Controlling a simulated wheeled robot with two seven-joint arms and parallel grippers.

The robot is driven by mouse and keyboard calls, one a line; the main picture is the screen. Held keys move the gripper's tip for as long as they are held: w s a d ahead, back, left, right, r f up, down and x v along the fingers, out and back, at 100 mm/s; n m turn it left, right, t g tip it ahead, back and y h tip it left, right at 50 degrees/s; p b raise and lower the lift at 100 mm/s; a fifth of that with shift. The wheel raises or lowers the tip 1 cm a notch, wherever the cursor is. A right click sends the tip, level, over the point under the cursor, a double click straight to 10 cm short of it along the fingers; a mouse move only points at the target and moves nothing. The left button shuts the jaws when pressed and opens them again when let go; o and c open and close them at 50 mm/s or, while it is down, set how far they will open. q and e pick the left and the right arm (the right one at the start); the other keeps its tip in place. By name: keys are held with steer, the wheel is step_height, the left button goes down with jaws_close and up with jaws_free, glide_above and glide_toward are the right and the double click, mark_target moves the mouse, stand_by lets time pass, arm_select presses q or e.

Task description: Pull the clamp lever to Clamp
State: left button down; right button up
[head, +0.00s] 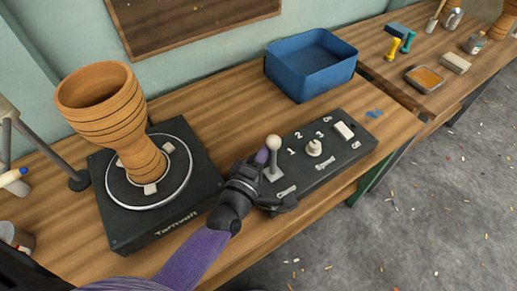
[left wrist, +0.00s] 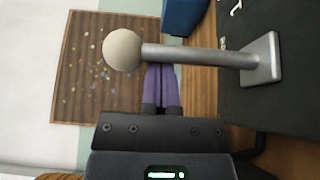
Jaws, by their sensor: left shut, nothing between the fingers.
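The clamp lever (head: 273,160) has a pale ball knob and a grey metal stem on a small plate, at the left end of the black control box (head: 335,150). It stands roughly upright. The label "Clamp" (head: 286,191) is on the box in front of it. In the left wrist view the lever (left wrist: 195,56) lies across the picture above my fingertips. My left gripper (head: 262,156) is shut and empty, its purple fingertips close beside the stem on the left. The left wrist view shows the shut fingers (left wrist: 160,88); I cannot tell whether they touch the stem. My right gripper is not in view.
The box also has a speed knob (head: 314,147) and a white switch (head: 344,131). A blue bin (head: 312,68) stands behind. The bench's front edge is close to my gripper.

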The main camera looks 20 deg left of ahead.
arm_select(q)
steer(key=shift+s+d+f+m+t+b, duration=0.15)
steer(key=shift+s+d+m+t+b, duration=0.6)
steer(key=shift+m, duration=0.45)
steer(key=shift+s+d+m+t+h+b, duration=0.2)
steer(key=shift+d+m+t+h+b, duration=0.1)
steer(key=shift+d+m+h, duration=0.3)
steer(key=shift+s+d+f+m+t+h+b, duration=0.1)
steer(key=shift+s+d+m+t+h+b, duration=0.1)
steer(key=shift+m, duration=0.3)
steer(key=shift+s+d+f+m+t+h+b, duration=0.1)
steer(key=shift+m+b, duration=0.1)
steer(key=shift+m, duration=0.3)
steer(key=shift+s+d+m, duration=0.15)
steer(key=shift+m, duration=0.25)
